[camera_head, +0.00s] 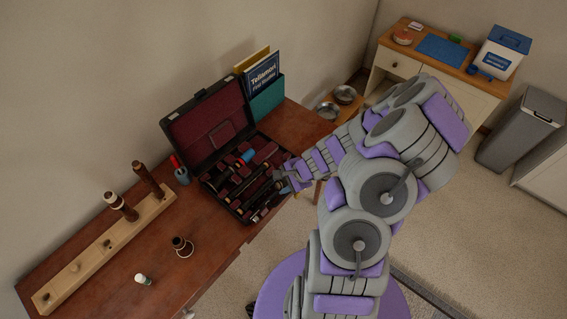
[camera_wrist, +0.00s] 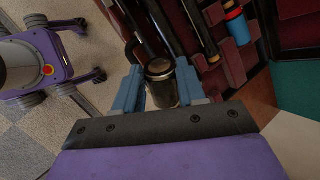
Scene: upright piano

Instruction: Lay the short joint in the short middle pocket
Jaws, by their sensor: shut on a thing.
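My gripper (camera_wrist: 158,88) has its two blue fingers shut on a short dark joint (camera_wrist: 161,70) with a metallic ring at its end, seen almost end-on in the wrist view. In the head view my gripper (camera_head: 284,178) is at the right side of the open instrument case (camera_head: 238,212). The case has dark red lining and long dark pieces lying in its pockets; its lid (camera_head: 207,126) stands open behind. The wrist view shows red-lined pockets (camera_wrist: 207,60) just beyond the joint. I cannot tell which is the short middle pocket, or whether the joint touches the case.
A small red-topped bottle (camera_head: 181,174) stands left of the case. A wooden peg rack (camera_head: 90,255), a dark bell-like piece (camera_head: 182,246) and a white-topped piece (camera_head: 143,279) are further left.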

